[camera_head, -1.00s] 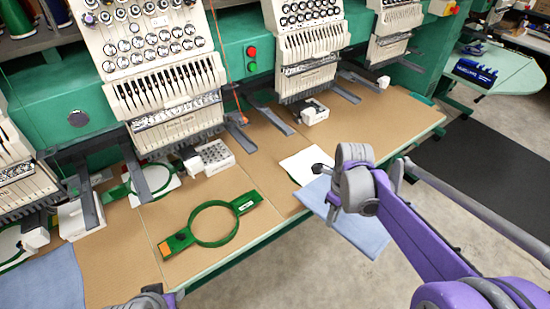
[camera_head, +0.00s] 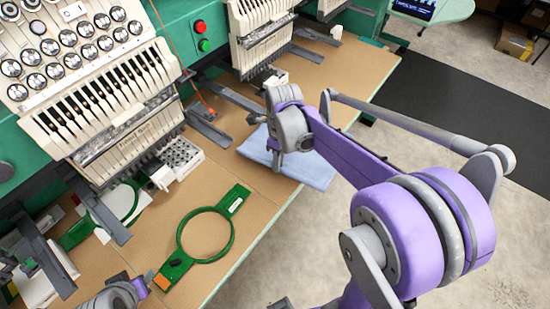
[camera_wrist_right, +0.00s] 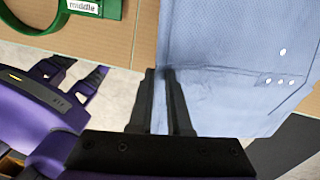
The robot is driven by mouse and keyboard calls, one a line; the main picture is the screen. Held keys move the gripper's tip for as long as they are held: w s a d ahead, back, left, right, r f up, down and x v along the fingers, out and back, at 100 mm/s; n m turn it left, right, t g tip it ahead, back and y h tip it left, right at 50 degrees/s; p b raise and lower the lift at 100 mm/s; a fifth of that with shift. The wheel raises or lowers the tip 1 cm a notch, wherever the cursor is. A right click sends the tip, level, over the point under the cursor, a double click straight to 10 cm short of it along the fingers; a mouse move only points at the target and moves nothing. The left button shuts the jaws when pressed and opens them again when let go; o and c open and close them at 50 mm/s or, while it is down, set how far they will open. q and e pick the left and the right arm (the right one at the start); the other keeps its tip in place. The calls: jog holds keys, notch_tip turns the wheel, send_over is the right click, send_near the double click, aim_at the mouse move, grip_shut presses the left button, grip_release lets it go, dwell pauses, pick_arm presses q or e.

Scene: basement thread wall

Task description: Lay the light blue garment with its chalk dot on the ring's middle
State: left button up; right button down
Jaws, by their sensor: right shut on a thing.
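The light blue garment (camera_head: 318,172) lies flat at the table's front edge, right of the green ring. It fills the right of the wrist view (camera_wrist_right: 215,95). A larger white spot on it, perhaps the chalk dot, sits above three small white spots. My left gripper (camera_wrist_right: 68,74) seems open and empty, near the ring's near end.
Embroidery machine heads (camera_head: 110,90) stand along the back, with grey arms reaching over the brown table (camera_head: 275,205). A white box (camera_head: 180,158) stands behind the ring. Another hoop with white fabric (camera_head: 118,203) lies left of it. Bare table separates ring and garment.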

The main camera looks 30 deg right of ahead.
jog(key=shift+f+b, duration=0.95)
jog(key=shift+f, duration=1.05)
pick_arm(q)
jog(key=shift+s+f+b, duration=0.1)
jog(key=shift+s+f, duration=0.1)
jog(key=shift+f, duration=0.45)
jog(key=shift+s+f+b, duration=0.15)
jog(key=shift+s+f, duration=0.1)
jog(key=shift+f, duration=0.35)
jog(key=shift+s+f+b, duration=0.1)
jog(key=shift+s+f, duration=0.1)
jog(key=shift+f, duration=0.45)
pick_arm(e)
jog(key=shift+f, duration=0.55)
jog(key=c, duration=0.8)
grip_release()
jog(key=shift+r, duration=0.15)
